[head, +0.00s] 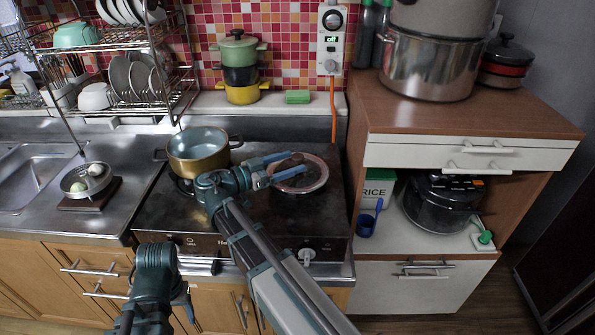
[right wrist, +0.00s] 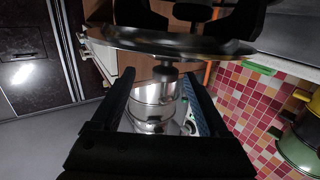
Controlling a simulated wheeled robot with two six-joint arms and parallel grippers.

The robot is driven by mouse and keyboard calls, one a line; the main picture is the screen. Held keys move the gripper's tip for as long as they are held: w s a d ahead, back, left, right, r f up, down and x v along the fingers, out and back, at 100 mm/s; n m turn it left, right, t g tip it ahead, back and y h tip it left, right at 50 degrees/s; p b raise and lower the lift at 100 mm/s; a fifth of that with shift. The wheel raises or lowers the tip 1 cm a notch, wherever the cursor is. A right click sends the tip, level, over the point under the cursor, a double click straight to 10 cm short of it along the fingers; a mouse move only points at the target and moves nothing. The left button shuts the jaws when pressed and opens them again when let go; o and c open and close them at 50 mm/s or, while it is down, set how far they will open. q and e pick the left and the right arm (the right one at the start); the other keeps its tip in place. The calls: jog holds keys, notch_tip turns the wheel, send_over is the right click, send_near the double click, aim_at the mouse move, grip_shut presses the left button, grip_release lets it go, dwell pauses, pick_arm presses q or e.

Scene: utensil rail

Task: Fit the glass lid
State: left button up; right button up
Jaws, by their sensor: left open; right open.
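The glass lid (head: 300,174), round with a brownish rim, shows over the right part of the cooktop. The right wrist view shows the lid (right wrist: 170,42) nearly edge-on, with its dark knob (right wrist: 165,73) between my fingertips in the picture. My right gripper (head: 296,163) is open over the lid, one finger either side of the knob; I cannot tell whether they touch it. A gold pot (head: 197,158) with a pale blue inside stands uncovered on the cooktop, left of the lid. My left gripper (head: 187,304) is open and empty, low in front of the counter.
The black cooktop (head: 260,215) is bare in front of the pot. A strainer bowl (head: 87,180) stands left, beside the sink. A dish rack (head: 125,75) is at the back left. A wooden cabinet (head: 360,160) with a large steel pot (head: 430,65) on top rises to the right.

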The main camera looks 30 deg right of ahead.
aim_at(303, 156)
jog(key=shift+w+d+f, duration=0.1)
jog(key=shift+w+d, duration=0.05)
jog(key=shift+d, duration=0.95)
jog(key=shift+w+d, duration=0.2)
jog(key=shift+d, duration=0.85)
jog(key=shift+w+d+f, duration=0.1)
jog(key=shift+w+d, duration=0.05)
jog(key=shift+d, duration=0.95)
grip_shut()
